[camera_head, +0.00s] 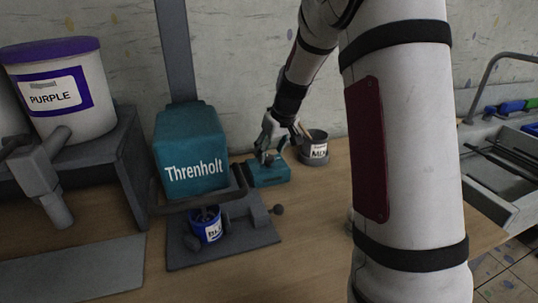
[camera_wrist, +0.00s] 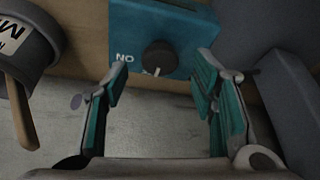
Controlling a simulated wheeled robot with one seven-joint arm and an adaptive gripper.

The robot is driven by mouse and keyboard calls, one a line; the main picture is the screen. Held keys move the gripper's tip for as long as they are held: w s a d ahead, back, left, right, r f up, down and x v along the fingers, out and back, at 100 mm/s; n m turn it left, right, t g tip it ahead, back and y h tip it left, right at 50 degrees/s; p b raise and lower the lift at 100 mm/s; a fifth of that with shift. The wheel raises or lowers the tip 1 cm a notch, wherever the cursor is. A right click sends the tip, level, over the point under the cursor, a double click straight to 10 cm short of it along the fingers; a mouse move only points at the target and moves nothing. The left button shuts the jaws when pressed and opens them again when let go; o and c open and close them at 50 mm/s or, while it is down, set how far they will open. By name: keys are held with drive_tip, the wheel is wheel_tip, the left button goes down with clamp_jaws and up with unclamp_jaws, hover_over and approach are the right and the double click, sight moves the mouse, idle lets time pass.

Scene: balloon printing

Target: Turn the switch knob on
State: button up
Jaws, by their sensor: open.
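The switch box (camera_head: 268,174) is a small teal block on the table, right of the larger teal machine. In the wrist view the switch box (camera_wrist: 180,22) shows a round dark knob (camera_wrist: 160,57) on its face. White lettering beside the knob reads "NO" in this view, with a white mark at the knob's edge. My gripper (camera_head: 270,146) is over the box in the head view. In the wrist view my gripper (camera_wrist: 163,78) is open, with one teal-padded finger on each side of the knob. Whether either finger touches the knob cannot be told.
A grey cup (camera_head: 314,151) with sticks stands just right of the box; this cup (camera_wrist: 22,48) is close at left in the wrist view. The teal Threnholt machine (camera_head: 192,140) stands left, with a blue cup (camera_head: 207,224) on its base. A sink (camera_head: 505,170) is at right.

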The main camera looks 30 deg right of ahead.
drive_tip(key=shift+x, duration=1)
drive_tip(key=c, duration=1.1)
drive_tip(key=shift+c, duration=0.2)
